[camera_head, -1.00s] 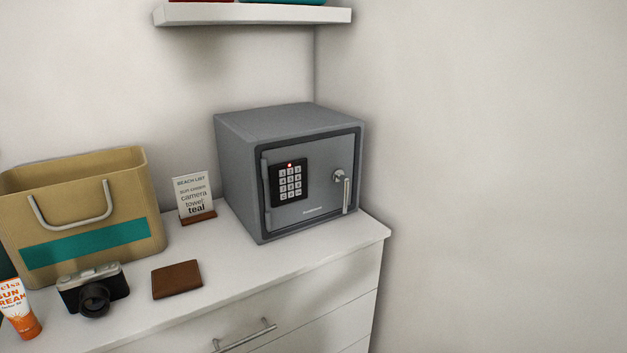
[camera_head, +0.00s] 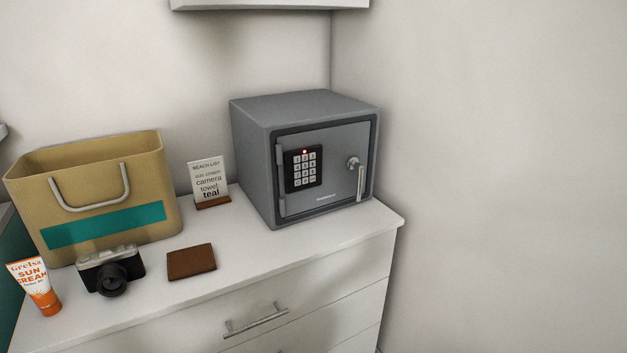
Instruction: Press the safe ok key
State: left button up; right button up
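A grey safe (camera_head: 257,165) stands on the white dresser in the corner, with its door shut. On the door is a black keypad (camera_head: 304,168) with several pale keys and a lit red light above them. The label of the ok key is too small to read. A round knob and a silver lever handle (camera_head: 361,184) are to the right of the keypad. Neither of my grippers is in view.
A tan beach bag (camera_head: 108,225), a list card (camera_head: 209,181), a brown wallet (camera_head: 191,262), a camera (camera_head: 111,270) and a sun cream tube (camera_head: 36,287) stand or lie on the dresser (camera_head: 240,262) left of the safe. A wall shelf (camera_head: 270,4) hangs above. The wall (camera_head: 500,170) at the right is bare.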

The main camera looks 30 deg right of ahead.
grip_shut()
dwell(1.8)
